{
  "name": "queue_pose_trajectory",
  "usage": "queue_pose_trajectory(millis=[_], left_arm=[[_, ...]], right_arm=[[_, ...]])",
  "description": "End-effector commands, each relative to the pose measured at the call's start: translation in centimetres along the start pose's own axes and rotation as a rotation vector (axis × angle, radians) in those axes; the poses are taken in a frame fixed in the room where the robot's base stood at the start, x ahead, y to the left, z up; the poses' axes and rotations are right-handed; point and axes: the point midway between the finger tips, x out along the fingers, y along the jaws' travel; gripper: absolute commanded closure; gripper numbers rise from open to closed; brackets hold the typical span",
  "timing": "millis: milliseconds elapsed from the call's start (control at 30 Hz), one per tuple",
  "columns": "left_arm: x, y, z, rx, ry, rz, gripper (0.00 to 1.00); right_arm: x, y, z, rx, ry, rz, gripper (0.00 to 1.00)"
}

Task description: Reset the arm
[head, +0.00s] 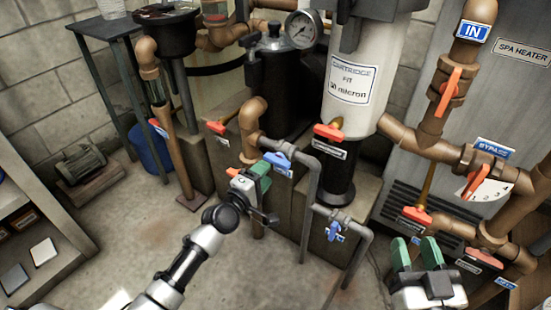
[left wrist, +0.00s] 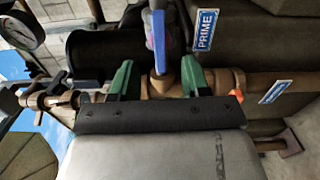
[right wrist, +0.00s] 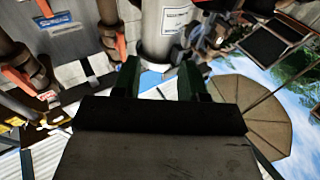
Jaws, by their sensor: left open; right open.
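My left gripper (head: 258,176) is open, with green fingers, close in front of the blue-handled valve (head: 278,159) on the pipes at the middle. In the left wrist view the left gripper's fingers (left wrist: 157,80) stand apart, with the brass body of a blue-handled valve (left wrist: 155,35) between or just beyond them; contact cannot be told. A PRIME label (left wrist: 205,30) is beside that valve. My right gripper (head: 416,252) is open, green fingers up, at lower right. In the right wrist view its fingers (right wrist: 157,82) are apart with nothing held.
A white cartridge filter (head: 350,85) and a pressure gauge (head: 302,27) stand behind the pipes. Brown pipes with orange handles (head: 450,90) crowd the right, before the spa heater (head: 515,70). A shelf (head: 35,235) stands at left. The floor (head: 130,230) at lower left is mostly clear.

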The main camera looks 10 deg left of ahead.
Motion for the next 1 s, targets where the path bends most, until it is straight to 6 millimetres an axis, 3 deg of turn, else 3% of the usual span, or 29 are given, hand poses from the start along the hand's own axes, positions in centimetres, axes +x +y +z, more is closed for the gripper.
queue_pose_trajectory(millis=[233,767,867,1000], left_arm=[[-2.6,0.0,0.0,-0.001,-0.001,-0.001,0.53],[-3.0,0.1,0.4,0.026,-0.006,0.0,0.53],[-4.3,0.4,2.3,0.155,-0.027,0.003,0.53],[-8.0,2.0,6.2,0.534,-0.054,0.014,0.53]], right_arm=[[-0.3,0.3,1.4,-0.003,-0.117,0.007,0.57],[-0.3,0.3,1.5,-0.003,-0.123,0.007,0.57],[-0.3,0.3,1.5,-0.003,-0.122,0.007,0.57],[-0.3,0.3,1.5,-0.003,-0.122,0.007,0.57]])
